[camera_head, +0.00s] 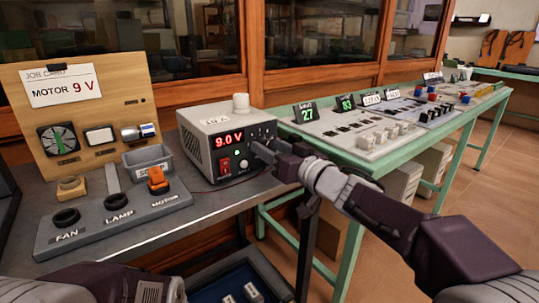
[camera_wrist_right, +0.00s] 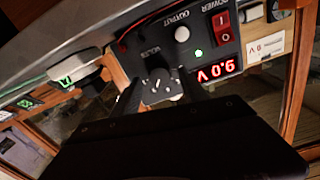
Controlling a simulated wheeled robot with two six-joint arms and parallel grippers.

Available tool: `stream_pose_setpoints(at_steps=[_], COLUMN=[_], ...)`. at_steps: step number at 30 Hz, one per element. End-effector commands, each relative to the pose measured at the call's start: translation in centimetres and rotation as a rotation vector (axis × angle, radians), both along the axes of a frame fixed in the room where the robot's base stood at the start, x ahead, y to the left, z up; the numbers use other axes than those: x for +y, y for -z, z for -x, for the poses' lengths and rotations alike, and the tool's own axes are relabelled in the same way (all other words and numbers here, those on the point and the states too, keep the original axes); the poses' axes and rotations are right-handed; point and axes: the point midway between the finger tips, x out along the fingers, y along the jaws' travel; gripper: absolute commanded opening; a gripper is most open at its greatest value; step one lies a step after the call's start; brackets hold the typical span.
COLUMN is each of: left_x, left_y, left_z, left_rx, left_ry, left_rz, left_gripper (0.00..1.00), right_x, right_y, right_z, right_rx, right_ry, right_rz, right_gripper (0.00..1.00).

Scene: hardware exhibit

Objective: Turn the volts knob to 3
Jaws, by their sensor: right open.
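In the right wrist view, which is upside down, the knob (camera_wrist_right: 160,86) sits below the VOLTS label, between the two open fingers of my right gripper (camera_wrist_right: 158,80). I cannot tell whether the fingers touch it. My left gripper's fingers are out of the picture.
In front is a grey panel (camera_head: 120,218) with FAN, LAMP and MOTOR posts; an orange plug (camera_head: 157,181) is at MOTOR. A green-framed table (camera_head: 345,150) with exhibits stands at right.

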Motion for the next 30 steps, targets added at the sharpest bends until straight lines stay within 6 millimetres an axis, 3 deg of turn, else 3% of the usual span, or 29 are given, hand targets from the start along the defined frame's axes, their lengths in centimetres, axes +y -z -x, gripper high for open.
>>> stream_pose_setpoints(at_steps=[10, 15, 30], left_x=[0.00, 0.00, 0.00], left_y=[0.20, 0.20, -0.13], left_z=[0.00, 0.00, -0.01], left_rx=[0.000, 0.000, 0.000], left_ry=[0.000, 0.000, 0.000], left_rz=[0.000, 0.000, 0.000], left_gripper=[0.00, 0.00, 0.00], right_x=[0.43, 0.42, 0.44], right_y=[-0.07, -0.05, -0.08], right_z=[-0.59, -0.58, -0.54], right_rx=[0.000, 0.000, -0.071], right_ry=[0.001, 0.001, 0.001], right_rz=[0.000, 0.000, 0.099], right_gripper=[0.49, 0.02, 0.00])
